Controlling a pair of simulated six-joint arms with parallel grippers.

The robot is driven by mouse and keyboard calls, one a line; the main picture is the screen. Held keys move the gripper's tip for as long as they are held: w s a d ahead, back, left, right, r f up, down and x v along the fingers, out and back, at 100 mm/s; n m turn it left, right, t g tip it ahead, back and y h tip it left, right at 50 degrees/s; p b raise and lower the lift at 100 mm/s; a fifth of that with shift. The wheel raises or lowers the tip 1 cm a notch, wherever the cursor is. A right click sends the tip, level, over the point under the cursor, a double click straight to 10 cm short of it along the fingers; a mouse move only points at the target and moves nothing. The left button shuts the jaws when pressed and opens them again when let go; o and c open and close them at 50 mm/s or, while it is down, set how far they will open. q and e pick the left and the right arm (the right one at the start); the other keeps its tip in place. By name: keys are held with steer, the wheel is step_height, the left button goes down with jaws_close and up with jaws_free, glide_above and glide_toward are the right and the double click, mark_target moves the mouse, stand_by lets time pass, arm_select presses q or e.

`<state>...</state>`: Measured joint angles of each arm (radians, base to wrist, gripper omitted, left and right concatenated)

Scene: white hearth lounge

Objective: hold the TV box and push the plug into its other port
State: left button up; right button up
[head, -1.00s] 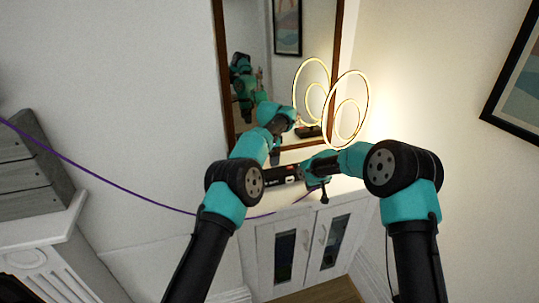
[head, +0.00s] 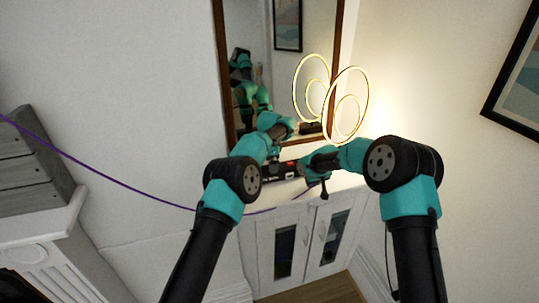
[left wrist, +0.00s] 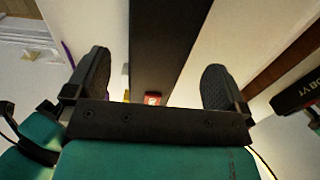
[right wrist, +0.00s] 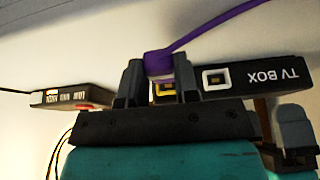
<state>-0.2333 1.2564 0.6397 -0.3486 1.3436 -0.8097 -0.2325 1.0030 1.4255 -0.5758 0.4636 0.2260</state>
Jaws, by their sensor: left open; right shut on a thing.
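The black TV box (right wrist: 255,77) shows a white-ringed port (right wrist: 216,80) and a yellow-ringed port (right wrist: 165,90) in the right wrist view. My right gripper (right wrist: 158,80) is shut on the purple plug (right wrist: 158,64), in front of the box near the yellow-ringed port. I cannot tell whether the plug touches the port. My left gripper (left wrist: 155,85) is open, with its fingers apart on either side of a dark bar-shaped body, apparently the box. One left finger (right wrist: 293,126) is close to the box's labelled end. In the head view my arms partly hide the box.
The purple cable (head: 120,182) hangs in from the left. The white cabinet (head: 300,240) stands below the grippers. A ring lamp (head: 346,105) and a mirror (head: 262,70) are behind them. Another labelled dark box (right wrist: 72,95) lies at left in the right wrist view.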

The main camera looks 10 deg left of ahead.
arm_select(q)
steer(key=shift+f, duration=3.1)
steer(key=shift+c, duration=0.3)
steer(key=c, duration=1.2)
steer(key=shift+o, duration=0.2)
arm_select(e)
steer(key=shift+w, duration=0.1)
steer(key=shift+w+a, duration=0.25)
steer(key=shift+w, duration=0.2)
steer(key=shift+w+a, duration=0.2)
steer(key=shift+w, duration=0.25)
steer(key=shift+w+a, duration=0.4)
steer(key=shift+w, duration=0.4)
steer(key=o, duration=1)
steer(key=shift+r, duration=0.15)
